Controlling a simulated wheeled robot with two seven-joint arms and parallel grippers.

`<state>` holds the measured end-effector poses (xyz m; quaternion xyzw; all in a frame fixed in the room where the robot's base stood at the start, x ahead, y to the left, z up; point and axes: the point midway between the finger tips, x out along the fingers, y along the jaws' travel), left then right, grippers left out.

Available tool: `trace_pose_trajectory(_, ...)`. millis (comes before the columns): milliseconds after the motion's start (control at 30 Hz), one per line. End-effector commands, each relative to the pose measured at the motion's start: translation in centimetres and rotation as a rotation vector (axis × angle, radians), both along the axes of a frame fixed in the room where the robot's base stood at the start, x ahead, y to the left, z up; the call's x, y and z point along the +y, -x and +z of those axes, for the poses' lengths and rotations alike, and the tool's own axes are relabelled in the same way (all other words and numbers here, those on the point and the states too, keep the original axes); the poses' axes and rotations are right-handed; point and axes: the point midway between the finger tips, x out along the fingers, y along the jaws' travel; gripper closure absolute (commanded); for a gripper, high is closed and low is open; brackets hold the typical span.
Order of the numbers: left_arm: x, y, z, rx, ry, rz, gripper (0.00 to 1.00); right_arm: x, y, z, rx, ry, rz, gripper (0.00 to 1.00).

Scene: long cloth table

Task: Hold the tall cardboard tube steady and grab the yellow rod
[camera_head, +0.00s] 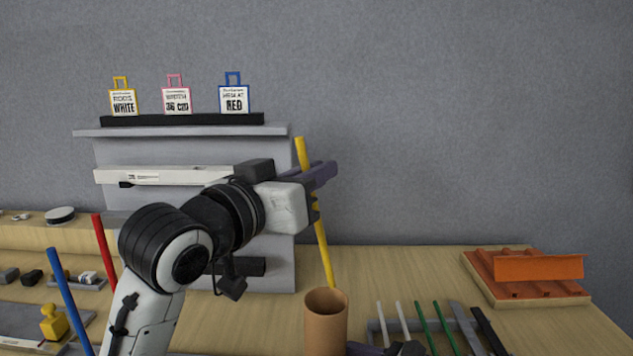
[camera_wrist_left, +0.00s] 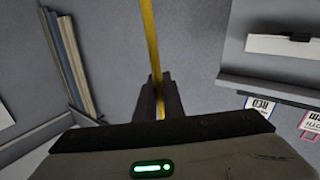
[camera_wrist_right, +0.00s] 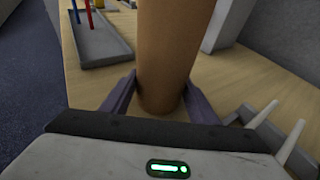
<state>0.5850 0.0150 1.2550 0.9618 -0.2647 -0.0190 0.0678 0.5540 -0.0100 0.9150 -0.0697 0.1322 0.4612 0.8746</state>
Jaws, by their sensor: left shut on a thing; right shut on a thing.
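The yellow rod (camera_head: 321,240) stands slightly tilted in the head view, its lower end passing behind or into the cardboard tube (camera_head: 326,318). My left gripper (camera_head: 322,176) is shut on the rod near its upper end. The left wrist view shows the rod (camera_wrist_left: 151,45) running between the left fingers (camera_wrist_left: 158,100). The brown tube stands upright on the wooden table at the bottom middle. In the right wrist view the tube (camera_wrist_right: 172,50) stands between the fingers of my right gripper (camera_wrist_right: 158,97), which is shut on it. Most of the right gripper is cut off in the head view.
A holder with white and green rods (camera_head: 424,322) lies right of the tube. An orange tray (camera_head: 530,285) is at the far right. Red (camera_head: 104,250) and blue (camera_head: 70,300) rods stand at left.

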Motion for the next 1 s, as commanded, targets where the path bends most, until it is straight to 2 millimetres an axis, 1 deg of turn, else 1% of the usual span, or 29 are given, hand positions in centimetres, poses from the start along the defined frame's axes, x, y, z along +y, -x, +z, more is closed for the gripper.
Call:
trace_pose_trajectory(67, 0.0, 0.0, 0.0, 0.0, 0.0, 0.0, 1.0, 0.0, 0.0, 0.0, 0.0, 0.0, 0.0, 0.58)
trace_pose_trajectory(100, 0.0, 0.0, 0.0, 0.0, 0.0, 0.0, 1.0, 0.0, 0.0, 0.0, 0.0, 0.0, 0.0, 0.41)
trace_pose_trajectory(167, 0.0, 0.0, 0.0, 0.0, 0.0, 0.0, 1.0, 0.0, 0.0, 0.0, 0.0, 0.0, 0.0, 0.31)
trace_pose_trajectory(200, 0.0, 0.0, 0.0, -0.001, 0.001, 0.0, 1.0, 0.0, 0.0, 0.0, 0.0, 0.0, 0.0, 0.24)
trace_pose_trajectory(467, 0.0, 0.0, 0.0, -0.001, 0.001, 0.0, 1.0, 0.0, 0.0, 0.0, 0.0, 0.0, 0.0, 0.24)
trace_pose_trajectory(567, 0.0, 0.0, 0.0, -0.001, 0.001, 0.0, 1.0, -0.4, 0.2, 0.1, 0.0, 0.0, -0.001, 0.24)
trace_pose_trajectory(667, 0.0, 0.0, 0.0, -0.001, 0.001, 0.0, 1.0, -1.3, 0.9, 0.4, 0.0, 0.0, -0.001, 0.24)
trace_pose_trajectory(1000, 0.0, 0.0, 0.0, -0.001, 0.001, 0.0, 1.0, -6.9, 4.7, 2.5, 0.0, 0.002, -0.001, 0.24)
